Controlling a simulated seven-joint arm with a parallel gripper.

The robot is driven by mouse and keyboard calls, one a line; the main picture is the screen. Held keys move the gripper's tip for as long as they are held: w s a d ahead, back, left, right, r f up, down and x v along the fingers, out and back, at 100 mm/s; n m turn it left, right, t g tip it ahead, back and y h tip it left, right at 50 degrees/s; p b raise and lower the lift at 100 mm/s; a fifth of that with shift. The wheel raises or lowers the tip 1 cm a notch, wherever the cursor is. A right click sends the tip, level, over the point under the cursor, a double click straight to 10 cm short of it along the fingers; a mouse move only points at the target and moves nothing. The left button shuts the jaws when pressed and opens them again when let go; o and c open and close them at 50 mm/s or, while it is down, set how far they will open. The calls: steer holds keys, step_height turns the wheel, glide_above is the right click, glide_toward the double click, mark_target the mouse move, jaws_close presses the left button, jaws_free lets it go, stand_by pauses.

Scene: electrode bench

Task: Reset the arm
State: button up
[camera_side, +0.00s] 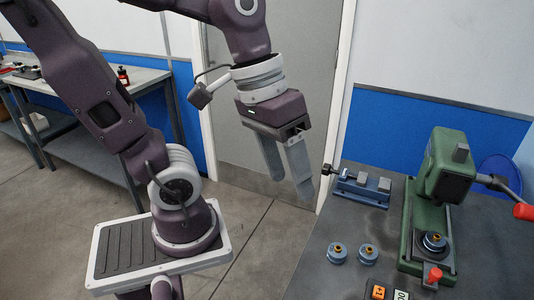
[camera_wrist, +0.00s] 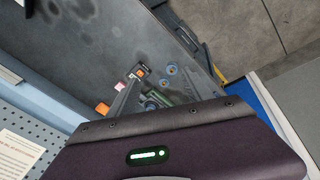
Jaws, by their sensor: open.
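My gripper (camera_side: 288,188) hangs in the air left of the bench's edge in the side view, above the floor. Its two fingers are apart with nothing between them. In the wrist view my gripper (camera_wrist: 168,92) shows its fingers spread, with the bench far below. No held object shows in either view.
The dark bench (camera_side: 318,265) carries a green press (camera_side: 432,205) with a red-tipped lever, a small blue vise (camera_side: 362,187), and two round blue parts, one left (camera_side: 337,253) and one right (camera_side: 368,254). A grey side table (camera_side: 140,80) stands at the back left. The floor between is clear.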

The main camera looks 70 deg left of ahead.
steer(key=a+t, duration=0.1)
steer(key=s+a+m+t+y, duration=0.1)
steer(key=s+a+r+m+t+y, duration=0.1)
steer(key=shift+s+a+r, duration=0.1)
steer(key=shift+a, duration=0.3)
